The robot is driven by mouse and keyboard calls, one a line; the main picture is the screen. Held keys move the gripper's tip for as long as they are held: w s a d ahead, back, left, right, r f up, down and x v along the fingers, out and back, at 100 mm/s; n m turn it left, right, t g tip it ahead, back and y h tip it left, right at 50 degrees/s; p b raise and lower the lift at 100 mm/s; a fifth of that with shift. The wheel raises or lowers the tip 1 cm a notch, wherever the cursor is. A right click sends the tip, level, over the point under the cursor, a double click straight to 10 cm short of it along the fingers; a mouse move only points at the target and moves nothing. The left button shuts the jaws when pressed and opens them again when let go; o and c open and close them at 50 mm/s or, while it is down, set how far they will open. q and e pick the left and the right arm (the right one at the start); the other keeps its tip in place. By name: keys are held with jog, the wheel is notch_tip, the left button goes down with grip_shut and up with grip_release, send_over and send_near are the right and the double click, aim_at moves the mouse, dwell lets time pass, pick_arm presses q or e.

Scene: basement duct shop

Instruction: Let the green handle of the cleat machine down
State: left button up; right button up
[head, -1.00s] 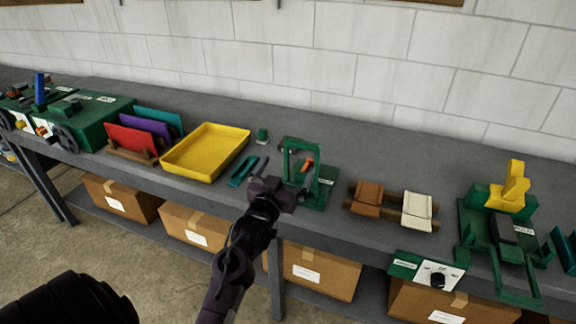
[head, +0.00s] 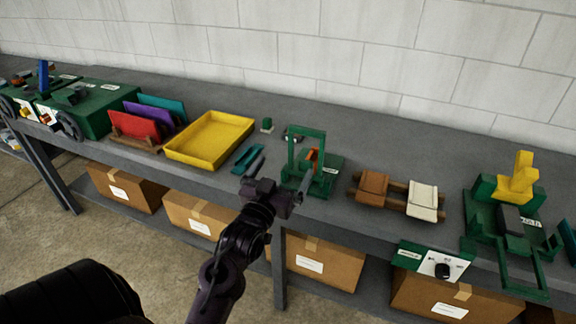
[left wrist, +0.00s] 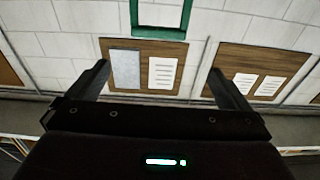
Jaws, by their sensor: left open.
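The cleat machine, which I take to be the small green one (head: 328,170), stands near the middle of the bench in the head view. A green frame, seemingly this handle, also shows at the top of the left wrist view (left wrist: 160,33). My left gripper (head: 281,173) is open and empty at the machine's front left. In the left wrist view the handle appears beyond the open fingers (left wrist: 158,88). My right gripper is not in view.
A yellow tray (head: 190,160) and small teal pieces (head: 246,158) lie left of the machine. Brown and white pads (head: 372,186) lie to its right, then a green machine with a yellow part (head: 516,188). A control box (head: 440,268) hangs at the bench front. Cardboard boxes sit below.

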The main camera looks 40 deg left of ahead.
pick_arm(q)
jog(key=shift+b+v, duration=0.3)
jog(key=shift+v, duration=1.15)
